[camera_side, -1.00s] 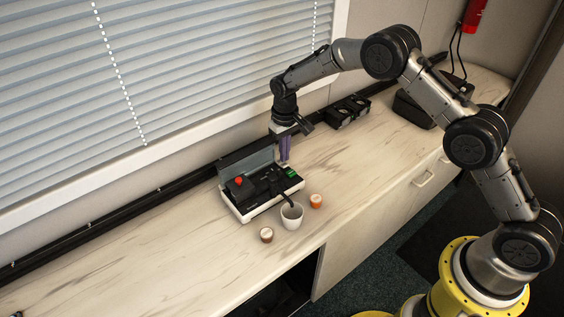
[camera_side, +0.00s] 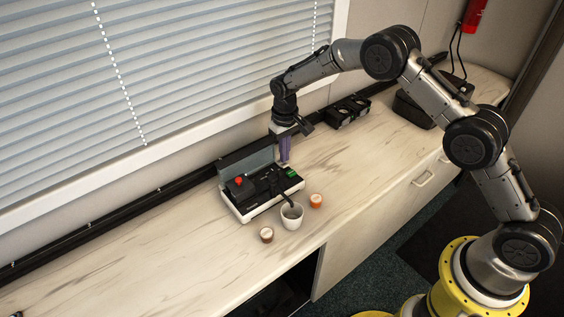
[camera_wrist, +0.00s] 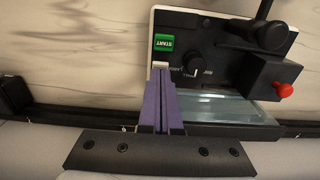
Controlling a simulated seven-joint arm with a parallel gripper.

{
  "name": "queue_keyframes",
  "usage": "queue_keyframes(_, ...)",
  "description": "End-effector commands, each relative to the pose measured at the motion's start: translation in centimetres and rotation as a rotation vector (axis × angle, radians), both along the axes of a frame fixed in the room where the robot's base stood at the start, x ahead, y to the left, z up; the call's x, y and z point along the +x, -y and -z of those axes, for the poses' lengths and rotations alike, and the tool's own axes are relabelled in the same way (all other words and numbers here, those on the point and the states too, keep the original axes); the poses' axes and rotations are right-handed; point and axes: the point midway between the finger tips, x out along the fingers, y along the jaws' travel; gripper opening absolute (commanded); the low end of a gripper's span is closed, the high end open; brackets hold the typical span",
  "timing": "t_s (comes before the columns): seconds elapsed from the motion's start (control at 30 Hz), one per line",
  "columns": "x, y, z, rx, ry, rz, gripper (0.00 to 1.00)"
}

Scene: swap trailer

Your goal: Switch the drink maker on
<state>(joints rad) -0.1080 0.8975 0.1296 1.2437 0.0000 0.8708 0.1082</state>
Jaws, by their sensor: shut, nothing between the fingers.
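The drink maker (camera_side: 262,195) is a black and white machine on the counter, with a raised grey lid (camera_side: 247,163) at its back, a red knob (camera_side: 239,181) and a green START button (camera_side: 292,174). In the wrist view the START button (camera_wrist: 164,43) appears upside down, with a small white switch-like piece (camera_wrist: 160,66) just below it. My gripper (camera_side: 285,160) is shut and empty, pointing down at the machine's back right end. In the wrist view its purple fingers (camera_wrist: 160,80) end close to the white piece; I cannot tell whether they touch it.
A white cup (camera_side: 291,218) stands in front of the machine under its spout. A brown pod (camera_side: 266,235) and an orange pod (camera_side: 316,200) are beside the cup. Black cassette-like boxes (camera_side: 348,111) lie by the wall at right. The left counter is clear.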

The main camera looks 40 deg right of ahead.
Motion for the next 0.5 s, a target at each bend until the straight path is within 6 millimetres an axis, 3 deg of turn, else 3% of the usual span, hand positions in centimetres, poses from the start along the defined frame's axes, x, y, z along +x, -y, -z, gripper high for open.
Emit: queue_keyframes(0.5,0.0,0.0,0.76,0.0,-0.001,0.0,0.0)
